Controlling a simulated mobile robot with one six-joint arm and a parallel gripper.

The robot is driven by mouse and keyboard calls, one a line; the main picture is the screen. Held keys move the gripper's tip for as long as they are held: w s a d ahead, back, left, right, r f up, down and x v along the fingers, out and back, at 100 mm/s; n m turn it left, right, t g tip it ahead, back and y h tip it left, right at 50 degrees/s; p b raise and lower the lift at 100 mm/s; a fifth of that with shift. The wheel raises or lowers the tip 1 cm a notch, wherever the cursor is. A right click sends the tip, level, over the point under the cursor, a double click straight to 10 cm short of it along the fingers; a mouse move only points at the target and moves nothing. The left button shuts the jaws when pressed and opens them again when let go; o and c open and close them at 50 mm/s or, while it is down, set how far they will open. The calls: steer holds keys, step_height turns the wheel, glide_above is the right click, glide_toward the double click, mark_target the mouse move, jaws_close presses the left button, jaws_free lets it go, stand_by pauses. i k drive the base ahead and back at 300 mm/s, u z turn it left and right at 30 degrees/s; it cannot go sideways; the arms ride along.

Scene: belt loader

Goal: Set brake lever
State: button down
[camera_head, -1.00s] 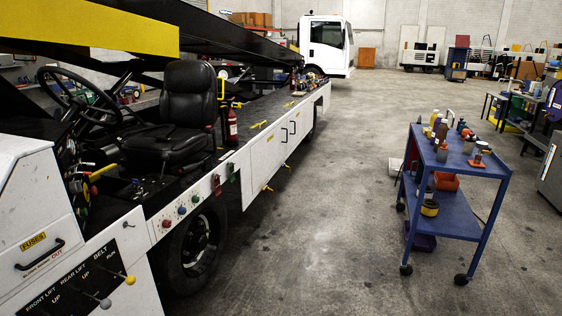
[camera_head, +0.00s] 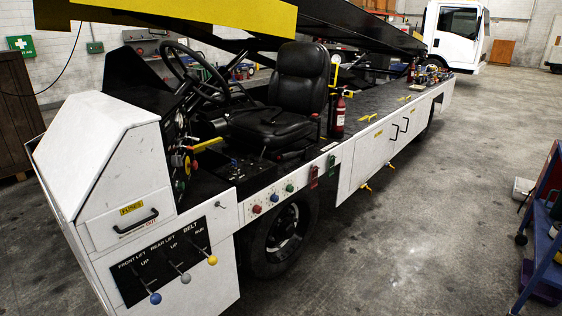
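The belt loader's white body (camera_head: 110,165) fills the left and middle. A lever with a yellow handle and a red part (camera_head: 208,144) sticks out beside the dash, below the steering wheel (camera_head: 195,68). I cannot read any label that marks it as the brake lever. On the front side panel (camera_head: 165,262), labelled front lift, rear lift and belt, are a blue-knobbed lever (camera_head: 155,298), a grey-knobbed lever (camera_head: 186,278) and a yellow-knobbed lever (camera_head: 212,260). My gripper is not in view.
The black driver's seat (camera_head: 296,95) stands behind the wheel, with a fire extinguisher (camera_head: 339,115) beside it. Coloured buttons (camera_head: 273,198) line the side above the tyre (camera_head: 285,232). A blue cart (camera_head: 545,250) is at the right edge. Concrete floor (camera_head: 420,220) is clear between.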

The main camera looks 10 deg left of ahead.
mark_target(293, 153)
steer(key=u, duration=0.55)
steer(key=i, duration=0.6)
steer(key=u, duration=0.55)
steer(key=i, duration=0.6)
steer(key=u, duration=0.3)
